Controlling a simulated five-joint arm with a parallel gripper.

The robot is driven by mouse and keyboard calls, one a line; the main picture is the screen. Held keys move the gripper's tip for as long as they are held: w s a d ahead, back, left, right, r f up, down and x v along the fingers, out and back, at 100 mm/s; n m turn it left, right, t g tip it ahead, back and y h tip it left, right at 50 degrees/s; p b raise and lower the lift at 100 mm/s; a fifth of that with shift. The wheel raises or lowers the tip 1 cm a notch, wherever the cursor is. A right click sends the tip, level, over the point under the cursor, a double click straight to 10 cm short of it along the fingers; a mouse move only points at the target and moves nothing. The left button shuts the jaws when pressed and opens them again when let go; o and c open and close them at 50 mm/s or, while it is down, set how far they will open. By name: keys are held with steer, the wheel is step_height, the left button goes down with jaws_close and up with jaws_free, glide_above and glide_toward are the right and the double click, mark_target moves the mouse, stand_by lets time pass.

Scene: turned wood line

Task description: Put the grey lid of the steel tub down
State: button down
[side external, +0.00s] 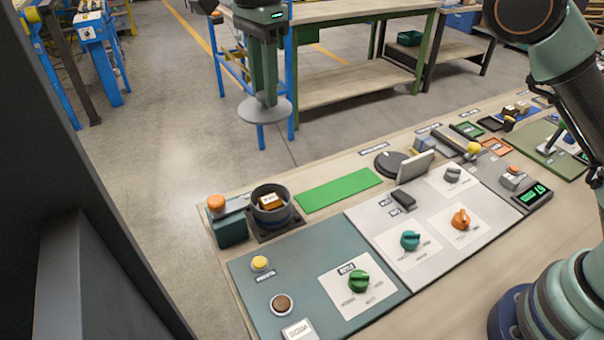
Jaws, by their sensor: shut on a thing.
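My gripper (266,93) hangs in the upper middle of the side external view, pointing down. Its fingers are shut on the grey lid (250,113), a flat round disc with a raised middle, held about level in the air. The steel tub (256,214) is a dark round container at the left end of the bench, open at the top. An orange-brown block (270,201) with a pale label shows inside it. In the picture the lid is above the tub and clear of it; the exact distance is hard to judge.
Left of the tub stands a teal box with an orange button (216,204). A bare green strip (338,190) lies right of the tub. Panels with knobs, such as the green knob (359,281), fill the front. A black round dial (391,164) sits farther right.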

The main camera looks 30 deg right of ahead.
steer(key=shift+s+d, duration=0.15)
steer(key=shift+s, duration=0.3)
steer(key=s+d+f, duration=0.2)
steer(key=s+d, duration=0.1)
steer(key=s, duration=0.2)
steer(key=s+d+f, duration=0.2)
steer(key=s+f, duration=0.1)
steer(key=s, duration=0.3)
steer(key=f, duration=1.9)
steer(key=shift+d+f, duration=0.15)
steer(key=shift+d, duration=0.05)
steer(key=shift+f, duration=0.15)
steer(key=c, duration=0.6)
jaws_free()
steer(key=shift+c, duration=0.2)
